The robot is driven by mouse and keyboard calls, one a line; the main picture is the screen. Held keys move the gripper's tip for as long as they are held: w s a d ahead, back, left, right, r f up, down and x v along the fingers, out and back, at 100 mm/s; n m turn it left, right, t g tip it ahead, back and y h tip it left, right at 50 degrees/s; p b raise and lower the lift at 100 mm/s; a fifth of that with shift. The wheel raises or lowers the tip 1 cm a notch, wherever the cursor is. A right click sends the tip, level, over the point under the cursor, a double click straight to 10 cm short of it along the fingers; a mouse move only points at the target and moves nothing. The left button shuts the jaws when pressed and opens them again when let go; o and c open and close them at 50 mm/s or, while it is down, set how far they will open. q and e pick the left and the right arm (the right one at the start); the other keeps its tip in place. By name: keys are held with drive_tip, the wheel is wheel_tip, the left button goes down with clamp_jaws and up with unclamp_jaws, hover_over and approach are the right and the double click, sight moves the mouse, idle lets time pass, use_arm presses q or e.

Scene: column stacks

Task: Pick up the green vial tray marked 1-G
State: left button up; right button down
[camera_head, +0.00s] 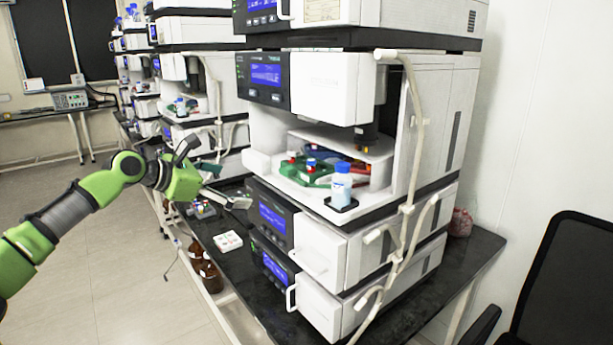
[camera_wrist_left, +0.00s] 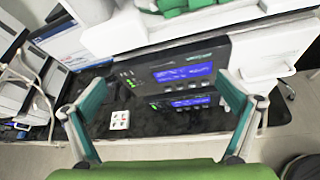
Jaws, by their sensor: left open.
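A green vial tray (camera_head: 312,174) with red- and blue-capped vials sits on the open white shelf of the near instrument stack. Its marking is too small to read. A green edge, likely of this tray, shows at the top of the left wrist view (camera_wrist_left: 190,5). My left gripper (camera_head: 236,198) is in front of the stack, left of the tray and lower, apart from it. In the left wrist view its fingers (camera_wrist_left: 163,85) are spread wide with nothing held between them; instrument displays show beyond them. My right gripper is not in view.
A bottle with a blue cap (camera_head: 341,188) stands at the shelf's front right of the tray. A white tube (camera_head: 417,120) hangs down the stack's right side. A small white box (camera_head: 228,242) lies on the black counter. Brown bottles (camera_head: 210,277) stand below. A black chair (camera_head: 560,290) is at right.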

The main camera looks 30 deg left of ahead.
use_arm(q)
drive_tip(key=n+h, duration=0.1)
drive_tip(key=h, duration=0.1)
approach(288, 167)
drive_tip(key=s+a, duration=0.2)
drive_tip(key=s, duration=0.1)
drive_tip(key=p+x, duration=0.2)
drive_tip(key=p, duration=0.1)
drive_tip(key=p+x, duration=0.3)
drive_tip(key=r+p+x, duration=0.1)
drive_tip(key=p+x, duration=0.2)
drive_tip(key=shift+w+d+f, duration=0.1)
drive_tip(key=shift+w+d, duration=0.2)
drive_tip(key=shift+d, duration=0.05)
drive_tip(key=p+x, duration=0.1)
drive_tip(key=x, duration=0.1)
drive_tip(key=p+x, duration=0.2)
drive_tip(key=x, duration=0.1)
drive_tip(key=shift+d+r, duration=0.2)
drive_tip(key=shift+d, duration=0.05)
drive_tip(key=shift+w+d+f, duration=0.1)
drive_tip(key=shift+w+f, duration=0.15)
drive_tip(key=shift+s, duration=0.15)
drive_tip(key=shift+c, duration=1.4)
drive_tip(key=c, duration=0.7)
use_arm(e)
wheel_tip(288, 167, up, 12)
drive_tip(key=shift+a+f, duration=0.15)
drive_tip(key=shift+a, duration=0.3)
